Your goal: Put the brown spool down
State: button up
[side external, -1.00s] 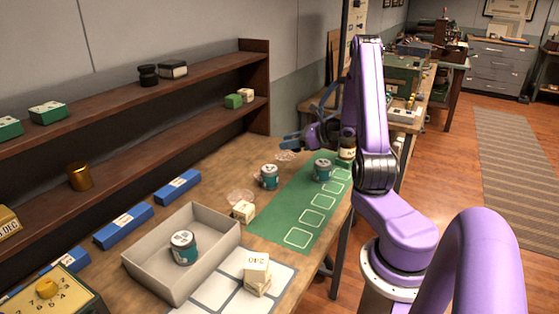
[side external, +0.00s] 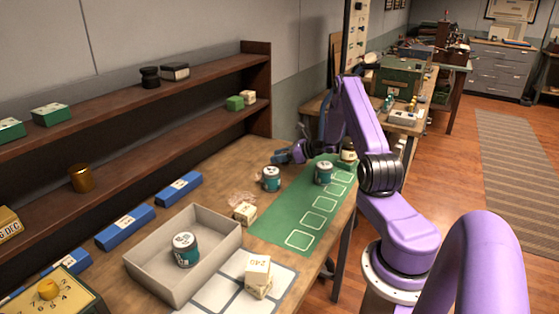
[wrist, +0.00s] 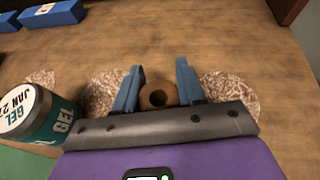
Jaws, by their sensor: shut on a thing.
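The brown spool (wrist: 158,96) is between the two blue fingers of my gripper (wrist: 158,72) in the wrist view, its end with a dark centre hole facing the camera. My gripper is shut on it. In the side view my gripper (side external: 283,156) is low over the far end of the wooden workbench (side external: 215,178); I cannot make out the spool there. Pale patterned round patches (wrist: 105,88) lie on the bench on both sides of the spool. Whether the spool touches the bench is not clear.
A teal-labelled jar (wrist: 38,112) stands close to the left of my gripper; it also shows in the side view (side external: 271,179). Another jar (side external: 323,172) stands on the green mat (side external: 280,222). A grey tray (side external: 222,247) and blue boxes (side external: 178,187) are nearer. Bare wood lies beyond the spool.

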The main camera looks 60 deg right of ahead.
jog(key=shift+f, duration=0.8)
jog(key=o, duration=1)
jog(key=shift+f, duration=0.1)
